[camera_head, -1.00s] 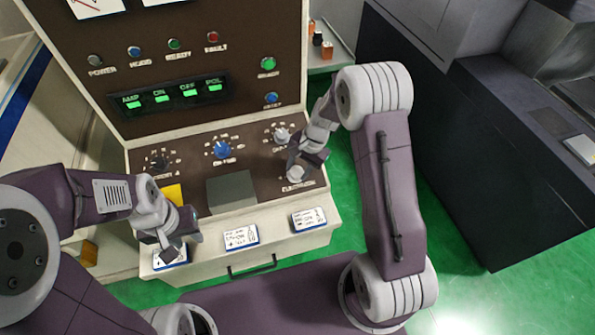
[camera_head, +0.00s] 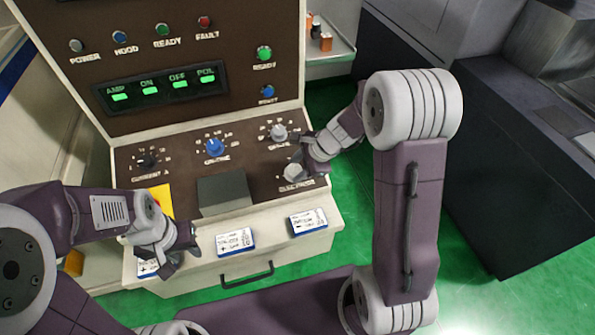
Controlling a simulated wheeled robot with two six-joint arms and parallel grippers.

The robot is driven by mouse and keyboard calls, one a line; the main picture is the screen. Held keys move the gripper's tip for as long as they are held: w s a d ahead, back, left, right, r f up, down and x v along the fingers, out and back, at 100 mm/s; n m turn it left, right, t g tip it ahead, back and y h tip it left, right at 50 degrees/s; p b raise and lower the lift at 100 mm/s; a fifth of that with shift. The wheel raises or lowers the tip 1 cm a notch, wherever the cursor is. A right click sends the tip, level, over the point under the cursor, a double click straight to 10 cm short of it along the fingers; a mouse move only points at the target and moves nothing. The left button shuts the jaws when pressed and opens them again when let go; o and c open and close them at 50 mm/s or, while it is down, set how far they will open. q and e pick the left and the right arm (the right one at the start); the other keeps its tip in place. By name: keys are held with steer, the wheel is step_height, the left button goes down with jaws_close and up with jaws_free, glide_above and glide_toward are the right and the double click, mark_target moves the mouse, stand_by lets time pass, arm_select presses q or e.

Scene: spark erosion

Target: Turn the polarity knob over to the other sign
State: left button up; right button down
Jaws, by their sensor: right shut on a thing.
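A pale round knob (camera_head: 290,173) sits at the lower right of the sloped brown control panel (camera_head: 235,172), above a label too blurred to read. I take it as the polarity knob. My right gripper (camera_head: 297,166) reaches in from the right and is shut on this knob, hiding part of it. The POL. lamp (camera_head: 207,76) on the display is lit green. My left gripper (camera_head: 180,256) is open and empty over the front left of the panel, near a white card.
A black knob (camera_head: 149,160), a blue knob (camera_head: 214,147) and another pale knob (camera_head: 279,132) are on the panel. White cards (camera_head: 235,242) line the front ledge above a drawer handle (camera_head: 246,275). A dark cabinet (camera_head: 500,190) stands right.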

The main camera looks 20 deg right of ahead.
arm_select(q)
steer(key=shift+f, duration=0.4)
arm_select(e)
steer(key=shift+r+m, duration=0.1)
steer(key=shift+m, duration=0.4)
steer(key=c, duration=0.9)
jaws_free()
steer(key=shift+o, duration=0.2)
arm_select(q)
steer(key=shift+r+p, duration=0.55)
steer(key=shift+r, duration=0.25)
arm_select(e)
steer(key=v, duration=0.9)
steer(key=shift+s, duration=0.15)
